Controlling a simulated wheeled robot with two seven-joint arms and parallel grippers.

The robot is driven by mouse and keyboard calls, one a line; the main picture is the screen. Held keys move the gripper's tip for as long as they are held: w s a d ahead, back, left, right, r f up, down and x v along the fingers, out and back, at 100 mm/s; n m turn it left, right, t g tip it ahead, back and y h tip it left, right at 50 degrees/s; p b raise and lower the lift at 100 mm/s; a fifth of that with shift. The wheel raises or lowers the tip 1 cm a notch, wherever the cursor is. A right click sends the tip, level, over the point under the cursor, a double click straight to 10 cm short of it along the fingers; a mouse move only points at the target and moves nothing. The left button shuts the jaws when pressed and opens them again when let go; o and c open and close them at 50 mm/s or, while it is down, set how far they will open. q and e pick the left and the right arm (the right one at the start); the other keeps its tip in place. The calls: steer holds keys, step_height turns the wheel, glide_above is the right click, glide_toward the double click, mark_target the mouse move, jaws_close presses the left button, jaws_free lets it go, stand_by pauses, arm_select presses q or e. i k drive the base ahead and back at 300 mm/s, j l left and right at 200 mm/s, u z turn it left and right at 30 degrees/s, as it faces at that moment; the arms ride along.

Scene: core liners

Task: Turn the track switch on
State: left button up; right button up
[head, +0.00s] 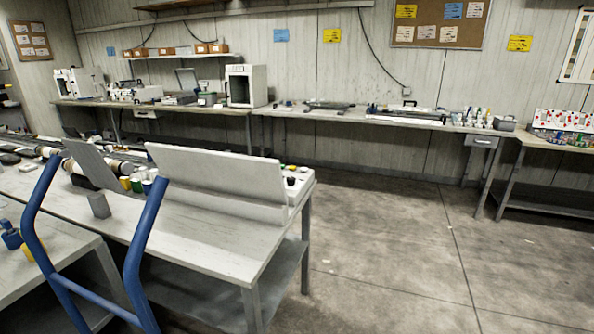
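I cannot make out a track switch anywhere in the head view; small items on the benches are too small to tell apart. Neither of my grippers shows in this view.
A blue tubular frame (144,255) stands close in front at the left. Behind it is a workbench (215,243) with a white upright panel (220,175) and small jars. A long back bench (350,117) lines the wall. Open concrete floor (400,240) lies at the right.

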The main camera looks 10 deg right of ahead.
mark_target(291, 181)
steer(key=i+l, duration=0.3)
steer(key=i+l+u, duration=0.1)
steer(key=i+l, duration=0.2)
steer(key=l, duration=0.25)
steer(key=i+l, duration=0.25)
steer(key=l, duration=0.2)
steer(key=i+l+u, duration=0.1)
steer(key=i+l, duration=0.2)
steer(key=l, duration=0.15)
